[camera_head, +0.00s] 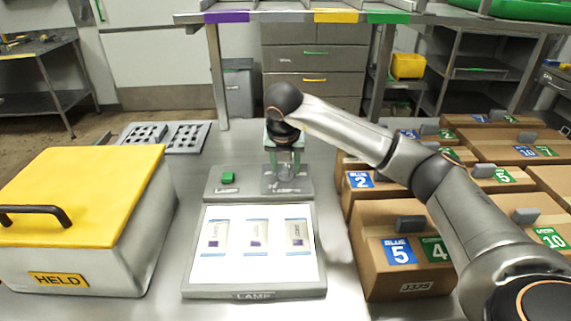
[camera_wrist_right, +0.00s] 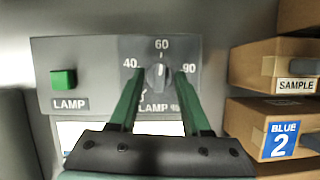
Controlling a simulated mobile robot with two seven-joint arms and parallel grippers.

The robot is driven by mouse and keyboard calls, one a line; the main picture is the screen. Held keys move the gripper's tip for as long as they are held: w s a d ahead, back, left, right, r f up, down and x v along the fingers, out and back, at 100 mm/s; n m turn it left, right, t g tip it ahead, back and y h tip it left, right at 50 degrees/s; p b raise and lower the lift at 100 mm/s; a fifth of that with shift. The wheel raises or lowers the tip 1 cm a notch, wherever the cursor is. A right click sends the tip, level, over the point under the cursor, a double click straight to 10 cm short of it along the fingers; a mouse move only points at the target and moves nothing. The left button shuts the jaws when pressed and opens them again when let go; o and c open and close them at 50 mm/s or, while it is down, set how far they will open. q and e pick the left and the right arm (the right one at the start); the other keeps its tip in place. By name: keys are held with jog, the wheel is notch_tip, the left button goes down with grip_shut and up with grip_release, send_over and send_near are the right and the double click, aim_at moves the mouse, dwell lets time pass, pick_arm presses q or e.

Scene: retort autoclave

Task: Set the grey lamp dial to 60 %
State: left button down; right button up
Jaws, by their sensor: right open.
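The grey lamp dial (camera_wrist_right: 157,77) is on the grey panel of the lamp box, with 40 printed at its left, 60 above and 90 at its right. Its pointer is too small to read surely. My right gripper (camera_wrist_right: 160,72) is open, with one green finger on each side of the dial; I cannot tell whether they touch it. In the head view my right gripper (camera_head: 284,168) points down over the panel and hides most of the dial. My left gripper is not in view.
A green button (camera_head: 228,178) is left of the dial. The lit lamp plate (camera_head: 259,275) in front holds several pouches. A yellow-lidded HELD box (camera_head: 75,195) stands at left. Brown cartons (camera_head: 385,215) stand close at right, beneath my arm.

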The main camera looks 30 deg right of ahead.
jog(key=v, duration=1.2)
jog(key=shift+r, duration=0.2)
jog(key=shift+r+p, duration=0.1)
jog(key=shift+p, duration=0.25)
